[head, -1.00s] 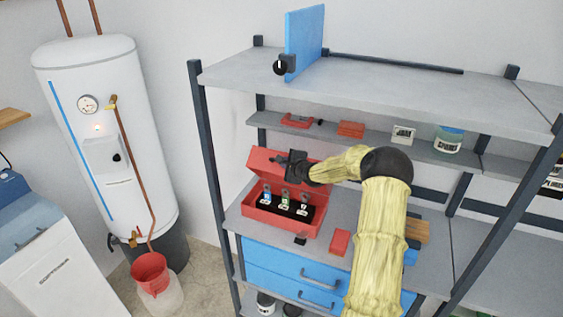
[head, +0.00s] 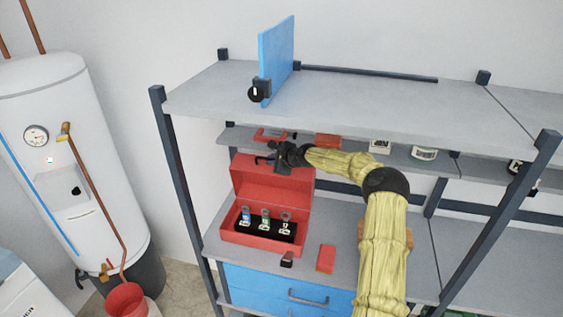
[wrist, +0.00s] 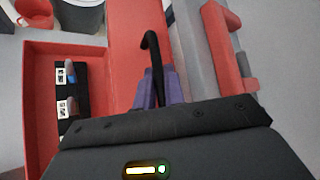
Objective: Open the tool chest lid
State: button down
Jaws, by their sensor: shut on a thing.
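The red tool chest (head: 236,238) stands on the grey shelf with its lid (head: 272,182) raised, roughly upright, at the back. In the wrist view the chest (wrist: 35,100) is at the left and the lid (wrist: 135,45) runs up the middle. My gripper (head: 268,160) is at the lid's upper edge. In the wrist view its purple fingers (wrist: 172,88) are shut at that edge, around or beside a thin black hooked piece (wrist: 152,50). The exact contact is partly hidden by the gripper body. Several small labelled items stand on the chest's black insert.
A grey top shelf (head: 350,100) with a blue panel (head: 276,58) lies above my arm. A narrow back shelf behind the lid holds red items and jars. A red block (head: 326,259) and a small dark item (head: 287,259) lie in front. Blue drawers (head: 270,290) are below.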

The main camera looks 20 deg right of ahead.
jog(key=shift+w+d, duration=0.15)
jog(key=shift+d, duration=0.05)
dwell(0.3)
jog(key=c, duration=1.5)
grip_release()
jog(key=shift+f, duration=0.1)
jog(key=shift+s+d+r+b, duration=0.2)
jog(key=shift+s+r+b, duration=0.1)
jog(key=shift+s+b, duration=0.2)
jog(key=b+v, duration=0.5)
jog(key=v, duration=1.1)
jog(key=shift+r, duration=0.2)
